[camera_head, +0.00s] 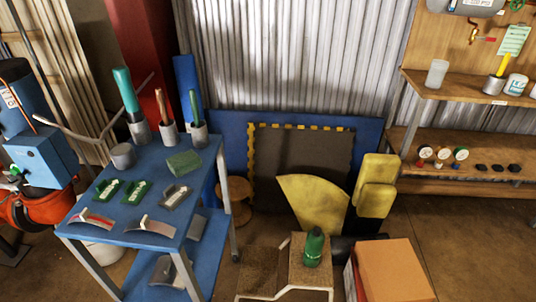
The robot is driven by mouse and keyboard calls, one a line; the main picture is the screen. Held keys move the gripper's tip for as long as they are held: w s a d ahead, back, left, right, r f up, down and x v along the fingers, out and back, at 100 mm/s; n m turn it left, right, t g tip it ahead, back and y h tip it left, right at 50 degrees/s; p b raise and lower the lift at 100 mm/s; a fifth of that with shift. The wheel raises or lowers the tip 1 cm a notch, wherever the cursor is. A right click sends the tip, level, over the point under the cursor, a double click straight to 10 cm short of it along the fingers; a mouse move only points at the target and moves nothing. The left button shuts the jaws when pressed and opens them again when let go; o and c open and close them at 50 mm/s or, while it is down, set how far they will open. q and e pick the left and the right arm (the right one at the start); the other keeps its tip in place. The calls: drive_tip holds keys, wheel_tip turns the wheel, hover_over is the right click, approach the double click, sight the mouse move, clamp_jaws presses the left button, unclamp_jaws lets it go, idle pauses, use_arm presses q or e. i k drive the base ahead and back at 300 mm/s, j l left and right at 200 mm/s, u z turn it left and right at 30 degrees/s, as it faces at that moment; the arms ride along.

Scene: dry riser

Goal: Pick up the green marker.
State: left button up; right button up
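Several green things could fit the name marker. A thin green stick (194,106) stands upright in a grey cup (200,136) at the back right of the blue cart's top (150,180). A thicker teal stick (125,88) leans in another grey cup (138,130) at the back left of the cart. A reddish-brown stick (161,104) stands in the cup between them (169,134). The lower ends of these sticks are hidden inside the cups. I cannot tell for certain which is the marker. Neither of my grippers is in view.
The cart top also holds a green block (184,163), an empty-looking grey cup (123,156), small green trays (107,189) and curved metal pieces (91,219). A green bottle (314,247) stands on a box. Wooden shelves (480,100) are at the right. Brown floor shows at the lower right.

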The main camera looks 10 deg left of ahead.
sight(135, 192)
drive_tip(key=u, duration=1.25)
